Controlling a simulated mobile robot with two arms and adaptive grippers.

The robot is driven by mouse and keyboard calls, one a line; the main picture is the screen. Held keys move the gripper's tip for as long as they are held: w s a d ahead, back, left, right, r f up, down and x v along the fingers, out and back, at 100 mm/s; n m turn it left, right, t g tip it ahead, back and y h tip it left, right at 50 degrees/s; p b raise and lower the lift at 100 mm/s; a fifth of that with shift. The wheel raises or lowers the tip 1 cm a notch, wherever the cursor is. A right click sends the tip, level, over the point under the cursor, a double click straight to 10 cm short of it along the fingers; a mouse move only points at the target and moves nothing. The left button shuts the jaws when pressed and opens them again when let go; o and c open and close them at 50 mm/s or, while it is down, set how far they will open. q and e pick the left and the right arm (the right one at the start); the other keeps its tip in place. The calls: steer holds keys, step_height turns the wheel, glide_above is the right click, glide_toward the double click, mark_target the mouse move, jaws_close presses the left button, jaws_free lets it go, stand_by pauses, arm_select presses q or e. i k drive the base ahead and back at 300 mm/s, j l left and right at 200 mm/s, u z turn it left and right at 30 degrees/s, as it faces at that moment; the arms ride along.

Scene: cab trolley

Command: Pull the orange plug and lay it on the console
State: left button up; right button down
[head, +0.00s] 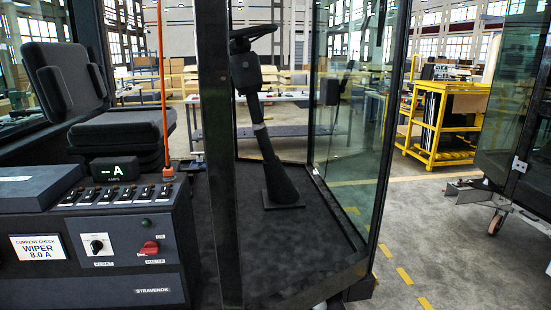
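An orange cable (162,80) hangs straight down from above the frame, in front of the seat. At its lower end an orange plug (168,172) meets the top of the dark console (130,225), at the back right of a row of small black switches or sockets (115,193). It looks seated there, but the join is too small to be certain. A small display (115,169) on the console reads "A" over "AMPS". Neither of my grippers is in view.
The console front has a "WIPER 8.0 A" card (38,247), a selector knob (97,245) and a red switch (149,248). A flat dark box (38,189) lies at its left. A dark cab pillar (217,150) stands right of the console; beyond are a steering column (262,145) and glass.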

mark_target(168, 171)
steer(key=j+z, duration=0.15)
steer(key=j, duration=0.35)
steer(key=k+j+z, duration=0.1)
steer(key=j, duration=0.4)
steer(key=k+j+z, duration=0.15)
steer(key=j, duration=0.35)
steer(key=k+j+z, duration=0.15)
steer(key=j, duration=0.35)
steer(key=k+j+z, duration=0.1)
steer(key=j, duration=0.4)
steer(key=k+j+z, duration=0.15)
steer(key=j, duration=0.3)
steer(key=k+j+z, duration=0.1)
steer(key=k+j, duration=0.15)
steer(key=j, duration=0.2)
steer(key=k+j+z, duration=0.15)
steer(key=j, duration=0.25)
steer(key=k, duration=0.05)
